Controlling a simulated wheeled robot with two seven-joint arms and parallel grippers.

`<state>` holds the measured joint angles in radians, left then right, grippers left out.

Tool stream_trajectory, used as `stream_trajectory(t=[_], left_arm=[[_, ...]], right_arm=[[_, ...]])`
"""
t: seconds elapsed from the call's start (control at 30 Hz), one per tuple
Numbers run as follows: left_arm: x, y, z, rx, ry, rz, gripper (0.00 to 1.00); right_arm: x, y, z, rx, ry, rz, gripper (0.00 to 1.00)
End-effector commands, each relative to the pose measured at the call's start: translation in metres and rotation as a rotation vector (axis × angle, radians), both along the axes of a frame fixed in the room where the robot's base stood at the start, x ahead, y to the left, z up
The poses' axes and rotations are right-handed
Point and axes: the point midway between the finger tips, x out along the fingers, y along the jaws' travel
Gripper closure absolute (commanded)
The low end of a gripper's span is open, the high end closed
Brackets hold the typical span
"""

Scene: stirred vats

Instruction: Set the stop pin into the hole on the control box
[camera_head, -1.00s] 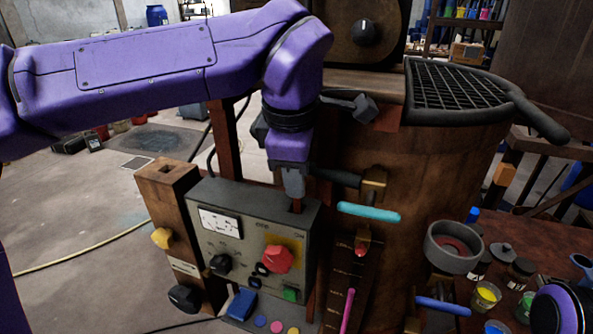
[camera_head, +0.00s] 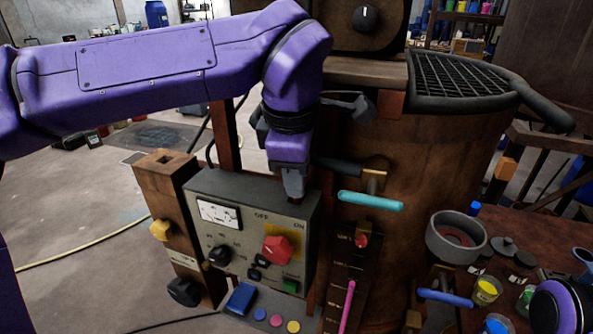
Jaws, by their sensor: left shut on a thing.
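The grey control box (camera_head: 232,254) stands left of the brown vat (camera_head: 437,200). Its front carries a white meter (camera_head: 219,214), a red knob (camera_head: 278,249) and a dark knob (camera_head: 219,255). My left gripper (camera_head: 294,195) points down at the right end of the box top, its fingertips at the top surface. It is shut on a thin piece, taken to be the stop pin. The pin is hidden by the fingers and the box edge, so its depth in the hole cannot be told.
A wooden post (camera_head: 164,190) stands against the box's left side. Right of the box, a cyan handle (camera_head: 370,201) and a pink rod (camera_head: 347,306) stick out. A grey ring-shaped pot (camera_head: 456,238) and paint jars stand at the right. Open floor lies at the left.

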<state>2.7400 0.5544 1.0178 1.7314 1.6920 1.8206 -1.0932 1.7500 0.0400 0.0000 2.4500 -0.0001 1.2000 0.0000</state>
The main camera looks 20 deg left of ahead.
Motion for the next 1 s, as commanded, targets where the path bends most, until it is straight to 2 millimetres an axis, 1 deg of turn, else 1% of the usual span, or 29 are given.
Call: stream_trajectory(t=[0.33, 0.63, 0.67, 0.7, 0.73, 1.0], left_arm=[[-0.0001, 0.0000, -0.0078, 0.000, 0.000, 0.000, 1.00], [0.0000, 0.0000, -0.0084, 0.000, 0.000, 0.000, 1.00], [0.0000, 0.0000, -0.0084, 0.000, 0.000, 0.000, 0.65], [0.0000, 0.0000, -0.0084, 0.000, 0.000, 0.000, 0.52], [0.0000, 0.0000, -0.0084, 0.000, 0.000, 0.000, 0.42], [-0.0002, 0.0000, -0.0080, 0.000, 0.000, 0.000, 0.41]], right_arm=[[0.0000, 0.0000, -0.0052, 0.000, 0.000, 0.000, 0.57], [0.0001, 0.0000, -0.0054, 0.000, 0.000, 0.000, 0.57], [0.0000, -0.0001, -0.0054, 0.000, 0.000, 0.000, 0.57], [-0.0001, 0.0000, -0.0053, 0.000, 0.000, 0.000, 0.57], [-0.0001, 0.0000, -0.0053, 0.000, 0.000, 0.000, 0.57], [0.0001, 0.0000, -0.0054, 0.000, 0.000, 0.000, 0.57]])
